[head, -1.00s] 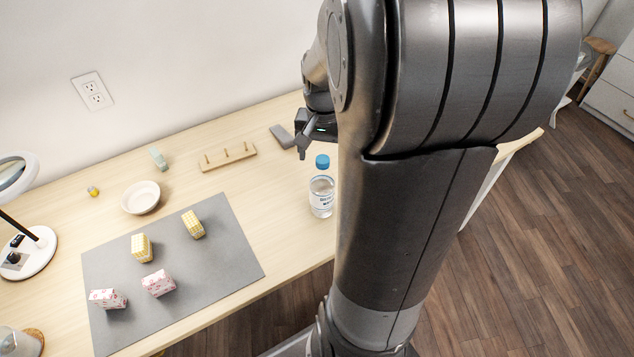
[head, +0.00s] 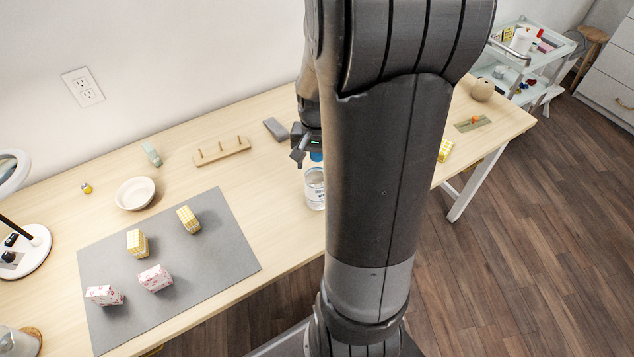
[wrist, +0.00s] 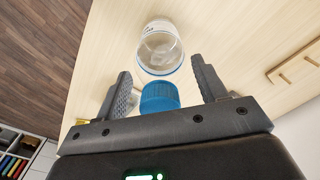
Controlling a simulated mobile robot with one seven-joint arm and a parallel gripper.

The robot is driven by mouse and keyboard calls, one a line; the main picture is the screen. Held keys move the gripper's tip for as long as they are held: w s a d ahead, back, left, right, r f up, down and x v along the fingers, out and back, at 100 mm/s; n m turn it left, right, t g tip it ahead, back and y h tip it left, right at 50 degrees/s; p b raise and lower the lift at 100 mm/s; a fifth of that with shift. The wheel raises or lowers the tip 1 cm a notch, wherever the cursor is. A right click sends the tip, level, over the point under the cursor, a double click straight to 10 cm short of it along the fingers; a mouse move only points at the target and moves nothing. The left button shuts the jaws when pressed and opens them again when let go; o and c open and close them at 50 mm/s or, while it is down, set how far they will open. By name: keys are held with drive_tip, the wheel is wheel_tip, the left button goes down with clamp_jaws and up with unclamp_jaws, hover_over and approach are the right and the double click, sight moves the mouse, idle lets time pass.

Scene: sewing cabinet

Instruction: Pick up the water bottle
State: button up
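The water bottle (head: 315,190) is clear with a blue cap and a printed label. It stands upright on the wooden table (head: 285,228), partly hidden by my arm in the head view. In the wrist view the bottle (wrist: 161,48) lies beyond the fingertips, with its blue cap (wrist: 160,97) between my two fingers. My gripper (head: 307,152) is at the height of the cap. In the wrist view my gripper (wrist: 160,85) is open, with a gap on each side of the cap.
A peg rack (head: 220,151) and a grey block (head: 276,129) lie behind and left of the bottle. A grey mat (head: 215,265) with several patterned blocks and a white bowl (head: 135,193) are further left. A white cart (head: 530,65) stands at the back right.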

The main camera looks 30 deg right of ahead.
clamp_jaws()
idle(0.5)
drive_tip(key=shift+r, duration=0.1)
